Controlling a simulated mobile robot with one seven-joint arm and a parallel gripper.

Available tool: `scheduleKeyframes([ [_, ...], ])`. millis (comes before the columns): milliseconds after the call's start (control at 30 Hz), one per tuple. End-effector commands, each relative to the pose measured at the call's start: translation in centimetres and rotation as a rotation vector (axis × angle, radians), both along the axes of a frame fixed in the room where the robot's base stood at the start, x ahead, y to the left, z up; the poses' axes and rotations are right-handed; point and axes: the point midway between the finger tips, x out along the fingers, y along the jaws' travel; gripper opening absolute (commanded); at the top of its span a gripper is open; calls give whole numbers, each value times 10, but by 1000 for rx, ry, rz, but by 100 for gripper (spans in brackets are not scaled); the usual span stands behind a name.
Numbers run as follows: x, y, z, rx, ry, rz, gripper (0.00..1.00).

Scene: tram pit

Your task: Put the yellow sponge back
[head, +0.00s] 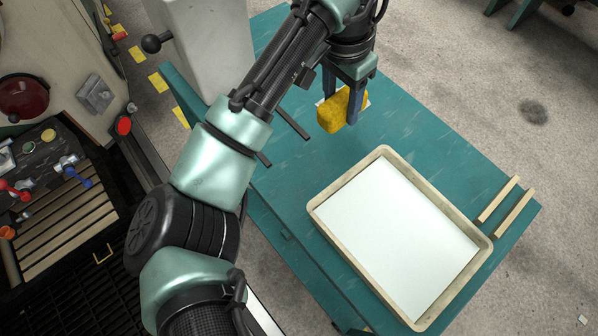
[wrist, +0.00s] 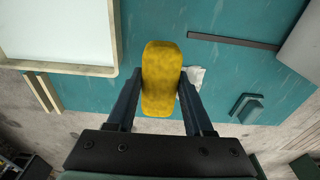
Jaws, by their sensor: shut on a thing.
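The yellow sponge (head: 333,112) is held between the fingers of my gripper (head: 354,106), above the teal table, up and left of the tray in the head view. In the wrist view the sponge (wrist: 160,80) sits between the two dark fingers of my gripper (wrist: 160,98), which are shut on it. A crumpled white scrap (wrist: 194,77) lies on the table just right of the sponge in the wrist view. In the head view it is mostly hidden behind the sponge and fingers.
A cream-rimmed tray with a white bottom (head: 317,206) lies on the teal table (head: 440,147). Two wooden strips (head: 507,205) lie beside it. Dark bars (head: 292,124) and a grey block (head: 215,45) are at the table's left. Table right of my gripper is clear.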

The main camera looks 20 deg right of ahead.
Motion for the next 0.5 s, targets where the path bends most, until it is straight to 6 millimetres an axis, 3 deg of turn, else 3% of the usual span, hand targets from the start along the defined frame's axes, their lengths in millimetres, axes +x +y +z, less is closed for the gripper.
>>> scheduleKeyframes([
  [33,-3,21,-9,27,7,-3,0],
  [100,-8,42,-13,55,18,-9,0],
  [200,-14,64,-14,83,30,-14,0],
  [333,-17,76,-13,97,35,-15,0],
  [500,-17,77,-12,98,37,-16,0],
])
